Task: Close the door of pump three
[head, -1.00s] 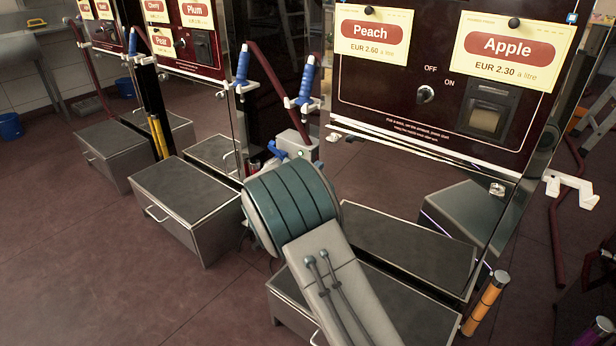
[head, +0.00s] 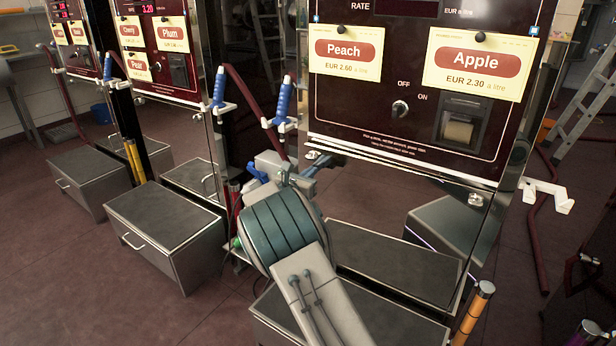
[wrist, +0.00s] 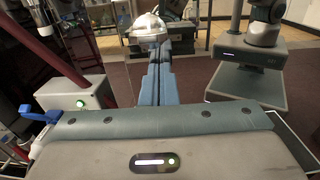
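I take the near pump (head: 425,80), labelled Peach and Apple, to be pump three; no number is readable. Its door (head: 390,185) is the mirror-like lower panel, with a lock (head: 475,200) at the upper right. A pale edge runs along its top; I cannot tell whether it sits flush. My gripper (head: 308,172) is by the door's upper left, partly hidden behind my wrist. In the wrist view, its blue-grey fingers (wrist: 155,75) lie together with nothing visible between them. Their tips point at the mirror surface; contact is unclear.
Blue-handled nozzles (head: 283,100) and a dark red hose (head: 245,95) are left of the pump. Open floor (head: 60,260) lies at the left.

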